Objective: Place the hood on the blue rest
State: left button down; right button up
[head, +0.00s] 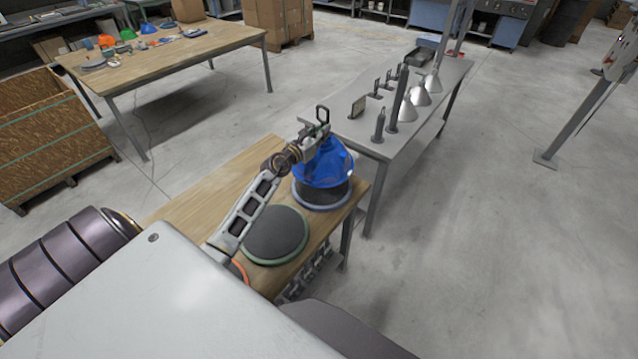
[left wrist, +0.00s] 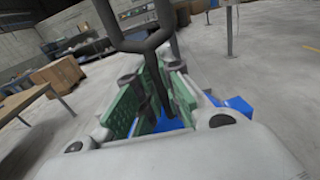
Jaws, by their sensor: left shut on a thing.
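The blue hood (head: 325,165) hangs from my left gripper (head: 318,132) over the wooden table's far right corner. The gripper is shut on the hood's dark stem, below its loop handle (head: 322,113). The loop (left wrist: 140,28) and the green-padded fingers (left wrist: 152,100) also show in the left wrist view, with blue hood parts (left wrist: 240,105) below. The blue rest (head: 322,205), a dark pad with a blue-grey rim, lies under the hood. Its front shows; the hood hides its back. The hood seems apart from the pad, but the gap is unclear. My right gripper is not in view.
A green-rimmed rest (head: 275,236) and a partly hidden orange-rimmed one (head: 240,270) lie on the same wooden table (head: 205,195). A grey table (head: 340,128) with silver cones (head: 420,97) and dark posts stands close behind. Open floor lies to the right.

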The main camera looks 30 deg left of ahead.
aim_at(322, 146)
pick_arm(q)
jog(key=shift+f, duration=0.1)
notch_tip(322, 146, down, 2)
jog(key=shift+f+b, duration=0.1)
jog(key=shift+b, duration=0.6)
jog(key=shift+f+b, duration=1.1)
jog(key=shift+f, duration=0.75)
jog(key=shift+f, duration=0.1)
